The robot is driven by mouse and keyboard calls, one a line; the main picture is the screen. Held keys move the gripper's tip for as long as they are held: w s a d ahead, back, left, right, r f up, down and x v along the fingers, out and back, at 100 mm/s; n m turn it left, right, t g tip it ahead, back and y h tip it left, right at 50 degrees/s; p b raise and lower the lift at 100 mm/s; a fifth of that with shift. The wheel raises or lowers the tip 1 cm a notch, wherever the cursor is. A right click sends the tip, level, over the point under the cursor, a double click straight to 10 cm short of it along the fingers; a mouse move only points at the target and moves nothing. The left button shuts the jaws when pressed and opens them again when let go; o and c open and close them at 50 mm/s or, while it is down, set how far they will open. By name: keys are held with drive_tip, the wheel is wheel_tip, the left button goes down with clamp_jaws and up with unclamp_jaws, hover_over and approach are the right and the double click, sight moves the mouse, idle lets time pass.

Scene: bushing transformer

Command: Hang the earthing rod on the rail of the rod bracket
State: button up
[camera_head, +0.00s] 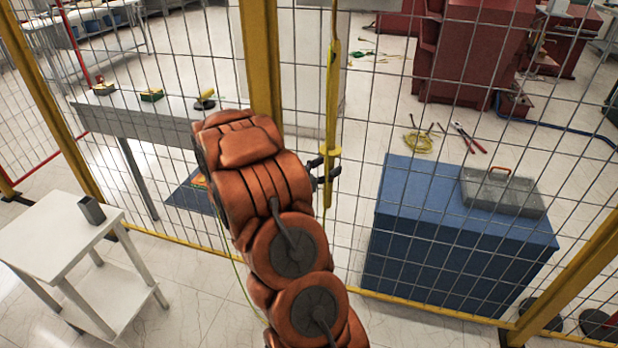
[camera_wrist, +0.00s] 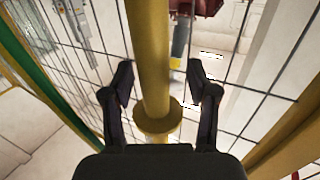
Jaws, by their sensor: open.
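The earthing rod (camera_head: 332,100) is a yellow, nearly upright pole with a collar low down, in front of the mesh fence in the head view. In the wrist view the rod (camera_wrist: 150,45) runs between my fingers, its round collar (camera_wrist: 158,120) close to the palm. My gripper (camera_head: 325,168) is at the rod's lower part, beside the collar. In the wrist view my gripper (camera_wrist: 160,75) is open, one finger on each side of the rod, with visible gaps. My orange arm covers part of the fence. I cannot make out the rod bracket's rail.
The mesh fence (camera_head: 400,120) with yellow posts stands close behind the rod. A white side table (camera_head: 40,235) with a grey cup (camera_head: 92,210) is at left. A blue cabinet (camera_head: 450,225) bearing a grey toolbox (camera_head: 502,192) stands at right. A thin yellow-green cable hangs beside my arm.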

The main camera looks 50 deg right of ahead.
drive_tip(key=w+a, duration=0.1)
drive_tip(key=a, duration=0.9)
drive_tip(key=shift+w+a, duration=0.15)
drive_tip(key=shift+a, duration=0.25)
drive_tip(key=shift+r, duration=0.1)
